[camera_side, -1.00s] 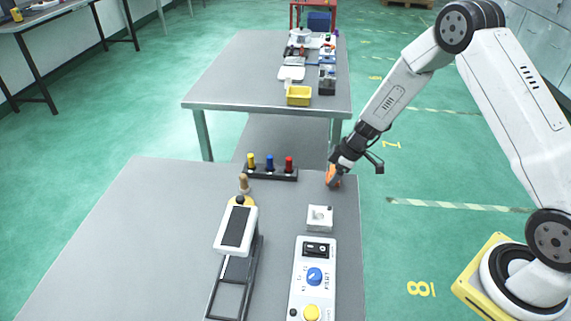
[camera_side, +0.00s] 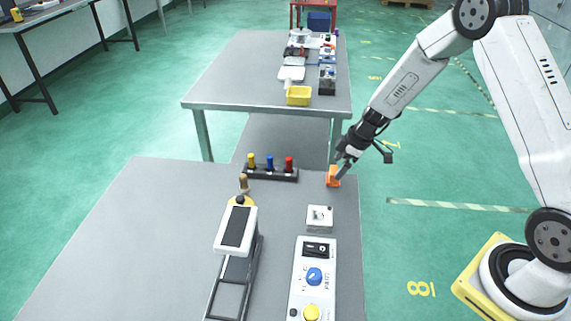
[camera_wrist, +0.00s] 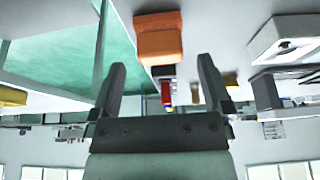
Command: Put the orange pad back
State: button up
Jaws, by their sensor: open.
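The orange pad (camera_side: 333,178) sits on the near grey table, close to its far right corner and right of the rack of coloured-top pegs. In the wrist view the orange pad (camera_wrist: 160,45) shows just beyond my fingertips, roughly centred between them with a gap. My gripper (camera_side: 342,166) is open and empty, tilted, just above and beside the pad in the side view. Its two fingers are spread apart in the wrist view (camera_wrist: 161,72).
The black rack (camera_side: 270,173) holds yellow, blue and red pegs. A white block (camera_side: 319,217) and a control box (camera_side: 314,280) stand nearer. A white-topped device (camera_side: 236,230) stands left of them. The table's left side is clear. A yellow bin (camera_side: 299,95) is on the far table.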

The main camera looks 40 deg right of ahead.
jog(key=v, duration=0.8)
dwell(0.6)
jog(key=s+a+r+m+h, duration=0.1)
jog(key=s+a+m, duration=0.3)
jog(key=s, duration=0.4)
jog(key=s+a+r+m+h, duration=0.2)
jog(key=s+a+m, duration=0.3)
jog(key=s, duration=0.3)
jog(key=shift+s+r+g, duration=0.3)
jog(key=shift+s+r, duration=0.05)
jog(key=shift+r, duration=0.1)
jog(key=shift+a, duration=0.15)
dwell(0.6)
